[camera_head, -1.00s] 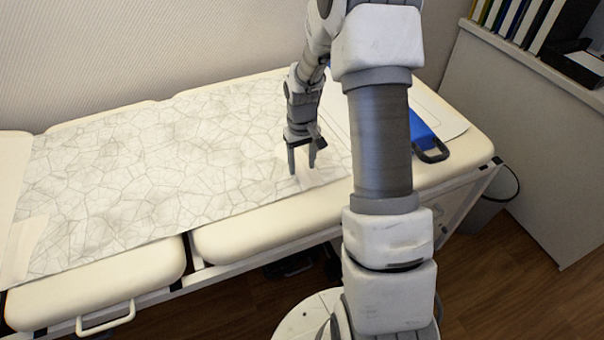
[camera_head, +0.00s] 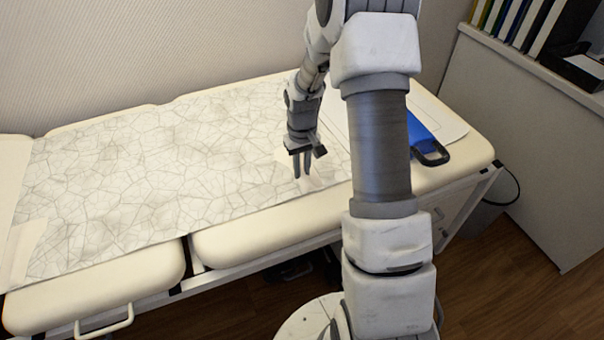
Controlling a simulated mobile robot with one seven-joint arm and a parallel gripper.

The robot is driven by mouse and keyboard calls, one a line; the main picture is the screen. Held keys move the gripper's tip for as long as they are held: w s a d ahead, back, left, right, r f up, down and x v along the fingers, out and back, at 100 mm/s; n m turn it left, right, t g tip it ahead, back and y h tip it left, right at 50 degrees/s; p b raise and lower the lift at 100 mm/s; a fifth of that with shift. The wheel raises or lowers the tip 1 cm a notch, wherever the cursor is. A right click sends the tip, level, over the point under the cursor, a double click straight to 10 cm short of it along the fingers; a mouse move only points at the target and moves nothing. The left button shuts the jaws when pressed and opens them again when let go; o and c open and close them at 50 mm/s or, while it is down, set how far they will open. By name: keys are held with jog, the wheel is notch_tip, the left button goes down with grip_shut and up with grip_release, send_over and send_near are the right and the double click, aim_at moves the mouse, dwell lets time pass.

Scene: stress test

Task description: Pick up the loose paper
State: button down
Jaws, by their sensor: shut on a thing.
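My gripper (camera_head: 302,174) points down over the padded couch, with its two fingers close together. The fingers hide some of this paper. It is at the surface of the wide creased paper sheet (camera_head: 150,165) covering the couch; I cannot tell whether it is lifted.
My arm hides part of the couch (camera_head: 250,235). To its right, a blue object with a dark handle (camera_head: 432,152) rests on a white sheet (camera_head: 445,118). Another pale piece (camera_head: 22,250) lies at the far left. A cabinet (camera_head: 530,140) with binders stands at right.

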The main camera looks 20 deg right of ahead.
aim_at(302, 172)
jog(key=shift+r, duration=0.1)
jog(key=shift+r+p, duration=0.3)
jog(key=shift+r, duration=0.35)
notch_tip(302, 172, up, 3)
jog(key=shift+f+p, duration=0.1)
jog(key=shift+p, duration=0.4)
jog(key=w+d+r+p, duration=0.2)
jog(key=d+r+p, duration=0.4)
jog(key=d+r, duration=0.5)
jog(key=shift+w+d+r+p, duration=0.2)
jog(key=shift+w+r+p, duration=0.2)
jog(key=shift+r, duration=0.45)
